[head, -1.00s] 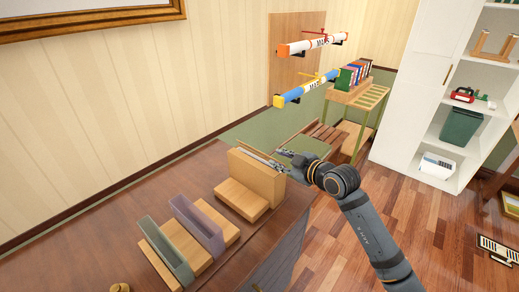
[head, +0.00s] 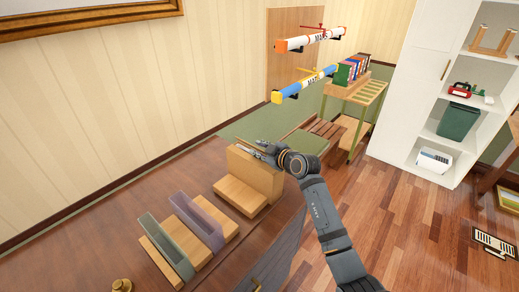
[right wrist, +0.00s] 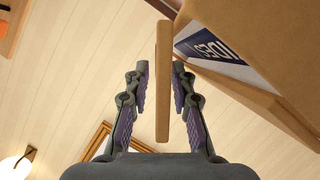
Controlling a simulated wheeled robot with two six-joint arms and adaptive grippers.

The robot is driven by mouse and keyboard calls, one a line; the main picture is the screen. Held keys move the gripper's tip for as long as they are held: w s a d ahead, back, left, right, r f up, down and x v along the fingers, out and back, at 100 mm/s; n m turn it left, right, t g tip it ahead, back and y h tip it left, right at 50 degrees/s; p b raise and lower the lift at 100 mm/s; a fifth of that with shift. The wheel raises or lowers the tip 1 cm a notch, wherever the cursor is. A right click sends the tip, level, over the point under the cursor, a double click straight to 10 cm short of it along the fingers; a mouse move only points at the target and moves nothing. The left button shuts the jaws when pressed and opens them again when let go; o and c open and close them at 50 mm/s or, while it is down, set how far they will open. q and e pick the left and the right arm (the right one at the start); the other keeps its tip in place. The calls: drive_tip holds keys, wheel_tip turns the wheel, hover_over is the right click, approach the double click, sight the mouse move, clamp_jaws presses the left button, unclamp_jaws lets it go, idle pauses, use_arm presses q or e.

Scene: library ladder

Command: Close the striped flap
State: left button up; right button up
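A light wooden box (head: 240,196) with an upright wooden panel (head: 256,174) at its back stands on the dark desk. I see no stripes on this panel, so I cannot tell whether it is the striped flap. My right gripper (head: 263,150) is at the panel's top edge. In the right wrist view the right gripper (right wrist: 160,85) is open, with one finger on each side of a thin wooden panel (right wrist: 163,100). Narrow gaps show beside it. A wooden body with a dark blue lettered label (right wrist: 213,48) is to its right. My left gripper is out of view.
Green (head: 165,247) and purple (head: 198,222) upright dividers stand in a wooden holder left of the box. A brass knob (head: 121,285) is at the desk's lower edge. A slatted cart (head: 357,105) and a white shelf unit (head: 415,100) stand beyond.

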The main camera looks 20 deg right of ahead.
clamp_jaws()
drive_tip(key=shift+s+a+n+p, duration=0.1)
drive_tip(key=shift+n+p, duration=0.2)
drive_tip(key=shift+p, duration=0.25)
drive_tip(key=shift+f, duration=0.15)
drive_tip(key=shift+o, duration=0.9)
unclamp_jaws()
